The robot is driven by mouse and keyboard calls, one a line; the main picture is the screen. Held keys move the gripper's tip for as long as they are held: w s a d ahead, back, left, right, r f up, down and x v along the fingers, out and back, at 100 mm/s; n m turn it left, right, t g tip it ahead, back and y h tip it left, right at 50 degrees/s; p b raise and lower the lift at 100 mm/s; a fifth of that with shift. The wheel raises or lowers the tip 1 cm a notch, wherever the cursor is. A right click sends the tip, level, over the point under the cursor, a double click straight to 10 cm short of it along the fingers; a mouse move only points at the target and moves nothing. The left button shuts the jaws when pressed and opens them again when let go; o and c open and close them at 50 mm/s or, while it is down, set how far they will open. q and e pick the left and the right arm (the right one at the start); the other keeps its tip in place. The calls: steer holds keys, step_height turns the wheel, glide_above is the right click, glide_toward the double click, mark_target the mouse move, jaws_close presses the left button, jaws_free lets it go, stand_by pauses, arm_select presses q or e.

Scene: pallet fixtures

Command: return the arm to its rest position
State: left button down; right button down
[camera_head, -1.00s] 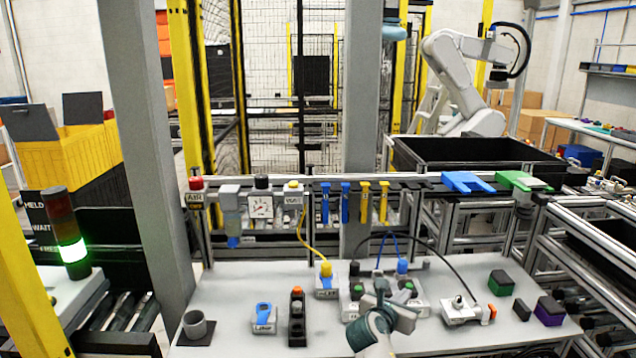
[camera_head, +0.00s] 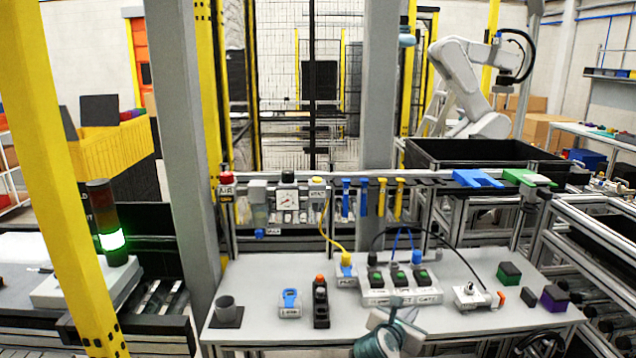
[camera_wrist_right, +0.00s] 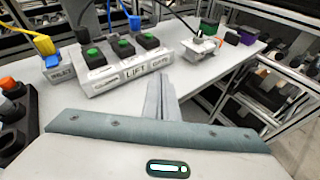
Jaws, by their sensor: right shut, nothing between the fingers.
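My right gripper (camera_head: 396,304) is at the front edge of the grey table (camera_head: 255,320), just in front of the button box (camera_head: 402,296) in the head view. In the right wrist view its two fingers (camera_wrist_right: 163,98) are pressed together with nothing between them. The button box, with several green buttons and a LIFT label, lies beyond the fingers in that view (camera_wrist_right: 125,70). The gripper appears apart from the box. My left gripper is in neither view.
A rail with hanging blue and yellow tools runs behind.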

steer(key=s+d+f+m+g+y, duration=0.1)
steer(key=s+f+m+g+y, duration=0.1)
steer(key=s+f+m, duration=0.85)
steer(key=s+d+f+m+g+y, duration=0.25)
steer(key=s+f, duration=0.35)
steer(key=s, duration=0.9)
steer(key=s+a+f+m+g+y, duration=0.1)
steer(key=s+a+m+g+y, duration=0.1)
steer(key=s+m, duration=0.8)
steer(key=s+a+m+g+y, duration=0.2)
steer(key=s+a+m, duration=0.1)
steer(key=s, duration=1.4)
step_height(320, 180, down, 29)
steer(key=b, duration=0.2)
steer(key=s+d+f+g+b, duration=0.2)
steer(key=s+d+f, duration=0.1)
steer(key=s+f, duration=1.6)
steer(key=shift+f+n+h, duration=0.3)
steer(key=shift+f+h, duration=0.05)
steer(key=shift+f, duration=0.55)
